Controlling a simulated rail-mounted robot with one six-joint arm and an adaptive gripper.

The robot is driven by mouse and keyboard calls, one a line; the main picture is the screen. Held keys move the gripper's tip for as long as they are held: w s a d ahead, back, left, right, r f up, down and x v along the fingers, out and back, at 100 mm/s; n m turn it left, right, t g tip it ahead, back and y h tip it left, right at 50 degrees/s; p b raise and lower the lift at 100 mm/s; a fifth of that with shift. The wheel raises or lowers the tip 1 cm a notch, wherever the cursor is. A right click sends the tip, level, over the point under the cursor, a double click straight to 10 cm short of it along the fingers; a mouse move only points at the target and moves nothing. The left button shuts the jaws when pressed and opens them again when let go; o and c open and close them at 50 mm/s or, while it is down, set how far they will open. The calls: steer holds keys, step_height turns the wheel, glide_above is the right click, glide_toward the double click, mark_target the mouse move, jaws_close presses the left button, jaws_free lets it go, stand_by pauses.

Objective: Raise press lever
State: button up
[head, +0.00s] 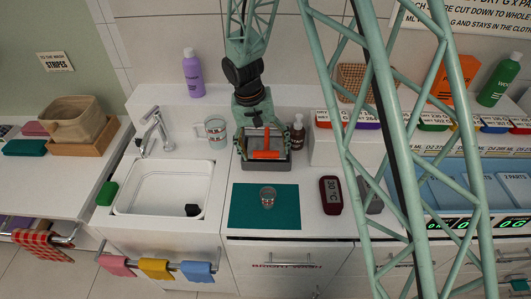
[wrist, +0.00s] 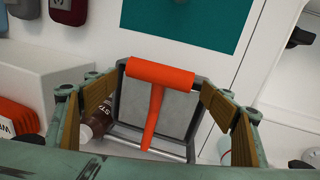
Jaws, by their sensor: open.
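The press lever (head: 267,154) is an orange T-shaped handle on a grey box-like press (head: 268,166) on the counter, right of the sink. In the wrist view the lever's crossbar (wrist: 160,76) lies across the picture, with its stem running down toward the lower edge. My gripper (head: 264,138) is over the press. In the wrist view my gripper (wrist: 150,86) is open, with one wood-coloured finger pad on each side of the lever. The lever appears between the fingers; I cannot tell whether they touch it.
A small glass (head: 267,196) stands on a teal mat (head: 245,215) in front of the press. A brown bottle (head: 298,132) is close behind right, and a clear cup (head: 215,132) is at left. A dark red display (head: 330,195) stands right of the mat.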

steer(key=shift+d+f, duration=0.1)
steer(key=shift+f, duration=0.3)
steer(key=c, duration=1.1)
steer(key=shift+o, duration=0.2)
steer(key=shift+r+p, duration=0.25)
steer(key=shift+p, duration=0.05)
